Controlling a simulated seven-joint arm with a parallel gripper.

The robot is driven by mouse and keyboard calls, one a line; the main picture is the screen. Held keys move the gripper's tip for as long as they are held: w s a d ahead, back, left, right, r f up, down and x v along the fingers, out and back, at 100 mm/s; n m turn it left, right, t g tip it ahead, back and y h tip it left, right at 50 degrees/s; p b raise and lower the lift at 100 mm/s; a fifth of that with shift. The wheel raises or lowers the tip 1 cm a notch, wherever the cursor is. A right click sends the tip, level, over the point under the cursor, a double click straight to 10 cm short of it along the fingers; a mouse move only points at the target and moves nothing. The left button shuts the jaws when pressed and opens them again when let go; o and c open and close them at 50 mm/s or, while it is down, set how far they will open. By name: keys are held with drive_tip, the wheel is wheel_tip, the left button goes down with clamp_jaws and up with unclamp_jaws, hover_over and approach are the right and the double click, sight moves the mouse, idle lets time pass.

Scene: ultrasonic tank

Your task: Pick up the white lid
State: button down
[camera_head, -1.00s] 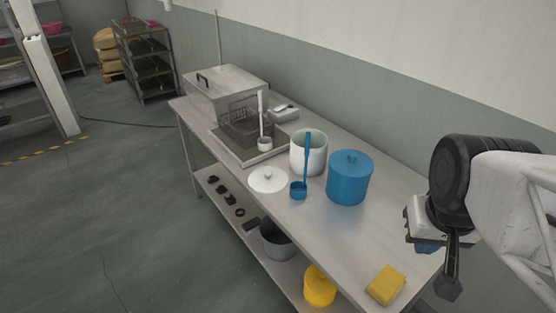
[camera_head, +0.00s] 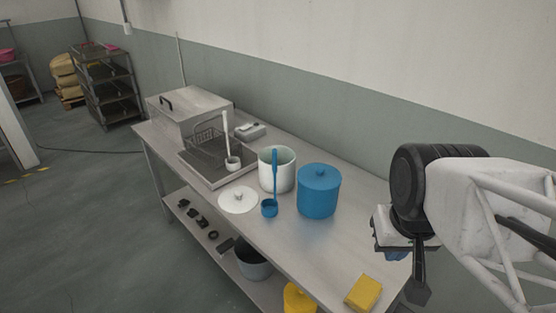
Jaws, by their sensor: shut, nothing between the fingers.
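The white lid (camera_head: 238,201) lies flat on the steel table, with its small knob facing up. It sits near the table's front edge, left of the blue ladle (camera_head: 270,206) and in front of the open white pot (camera_head: 277,170). My gripper (camera_head: 418,294) hangs at the right of the view, over the right end of the table and well apart from the lid. It looks shut and empty, seen from the side.
A lidded blue pot (camera_head: 318,192) stands right of the white pot. A white ladle (camera_head: 231,155) stands by the tank and wire basket (camera_head: 208,143) at the left. A yellow sponge (camera_head: 363,293) lies at the near right. The tabletop between blue pot and sponge is clear.

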drive_tip(key=c, duration=0.7)
unclamp_jaws()
drive_tip(key=shift+c, duration=0.2)
